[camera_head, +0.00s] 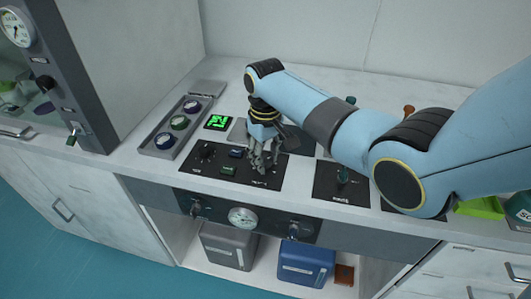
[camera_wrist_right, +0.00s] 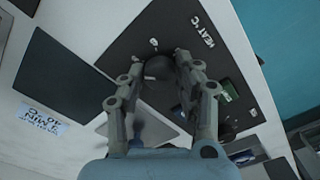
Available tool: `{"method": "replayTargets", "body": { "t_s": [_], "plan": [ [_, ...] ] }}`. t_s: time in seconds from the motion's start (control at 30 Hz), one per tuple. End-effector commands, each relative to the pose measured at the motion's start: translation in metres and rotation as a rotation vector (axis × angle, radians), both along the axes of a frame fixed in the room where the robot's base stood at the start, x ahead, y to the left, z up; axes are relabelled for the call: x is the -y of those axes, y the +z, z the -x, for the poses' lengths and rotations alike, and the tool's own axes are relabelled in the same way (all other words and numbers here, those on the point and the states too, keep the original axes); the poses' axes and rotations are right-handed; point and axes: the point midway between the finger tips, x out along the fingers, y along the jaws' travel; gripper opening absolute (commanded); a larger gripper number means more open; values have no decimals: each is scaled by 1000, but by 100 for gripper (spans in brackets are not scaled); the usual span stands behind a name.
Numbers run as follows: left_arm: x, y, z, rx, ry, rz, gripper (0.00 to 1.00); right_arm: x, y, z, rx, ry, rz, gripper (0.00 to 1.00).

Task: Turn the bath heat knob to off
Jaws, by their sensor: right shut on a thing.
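The bath heat knob is a round black knob (camera_wrist_right: 158,67) on a black panel marked "HEAT °C" in the right wrist view. My right gripper (camera_wrist_right: 160,60) has its two fingertips on either side of this knob and is shut on it. In the head view my right gripper (camera_head: 262,168) points down at the right part of the black control panel (camera_head: 215,177), and its fingers hide the knob there. The knob's pointer setting cannot be read. My left gripper is not in view.
A second black panel (camera_head: 338,190) with a dark handle stands to the right, below my right arm. A dial gauge (camera_head: 242,218) is on the counter's front.

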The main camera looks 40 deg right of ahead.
Motion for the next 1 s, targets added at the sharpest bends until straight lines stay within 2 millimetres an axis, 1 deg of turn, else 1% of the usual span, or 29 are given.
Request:
{"method": "replayTargets", "body": {
  "t_s": [0.03, 0.1, 0.4, 0.7, 1.0],
  "plan": [
    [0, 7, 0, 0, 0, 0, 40, 0, 4, 0, -1, 35, -1, 0],
    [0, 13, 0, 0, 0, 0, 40, 0, 4, 0, -1, 95, -1, 0],
    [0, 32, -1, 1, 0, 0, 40, 0, 3, 0, 0, 380, -1, 0],
    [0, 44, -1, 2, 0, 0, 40, 0, 2, -1, 1, 642, -1, 0],
    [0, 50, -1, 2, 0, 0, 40, 0, 2, -1, 2, 819, 0, 0]
  ]
}}
